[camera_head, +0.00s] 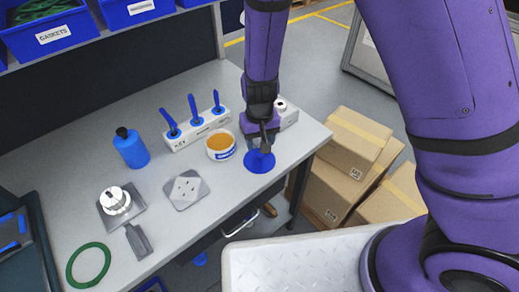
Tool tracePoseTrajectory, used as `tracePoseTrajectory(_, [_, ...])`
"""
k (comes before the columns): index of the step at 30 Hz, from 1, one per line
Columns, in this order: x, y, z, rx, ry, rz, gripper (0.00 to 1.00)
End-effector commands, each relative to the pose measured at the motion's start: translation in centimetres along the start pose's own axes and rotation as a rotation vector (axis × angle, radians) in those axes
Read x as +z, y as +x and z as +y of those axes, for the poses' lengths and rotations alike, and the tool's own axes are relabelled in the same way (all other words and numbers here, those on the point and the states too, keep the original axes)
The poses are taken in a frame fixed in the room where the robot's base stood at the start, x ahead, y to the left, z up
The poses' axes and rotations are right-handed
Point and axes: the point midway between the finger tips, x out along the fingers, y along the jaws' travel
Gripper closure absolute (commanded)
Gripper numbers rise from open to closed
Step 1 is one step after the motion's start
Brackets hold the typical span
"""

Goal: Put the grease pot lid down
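The grease pot lid (259,163) is a round blue disc at the right part of the grey bench, close to its front right edge. My gripper (264,148) points down over the lid's middle, its fingers closed on the raised part there. The lid looks level, at or just above the bench top; I cannot tell whether it touches. The grease pot (222,153) stands open just left of the lid, a white tub with a blue label and orange-brown grease inside.
A white holder (198,132) with blue-handled tools stands behind the pot. Cardboard boxes (345,165) stand beyond the bench's right end.

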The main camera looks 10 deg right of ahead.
Motion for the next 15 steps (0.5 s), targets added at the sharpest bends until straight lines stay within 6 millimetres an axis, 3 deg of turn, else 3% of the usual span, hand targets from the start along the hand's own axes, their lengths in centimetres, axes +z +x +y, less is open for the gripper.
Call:
tracePoseTrajectory(6, [-0.1,-3.8,-0.1,-0.002,-0.001,0.004,0.46])
tracePoseTrajectory(15, [0.0,-5.6,0.0,0.000,0.001,0.000,0.46])
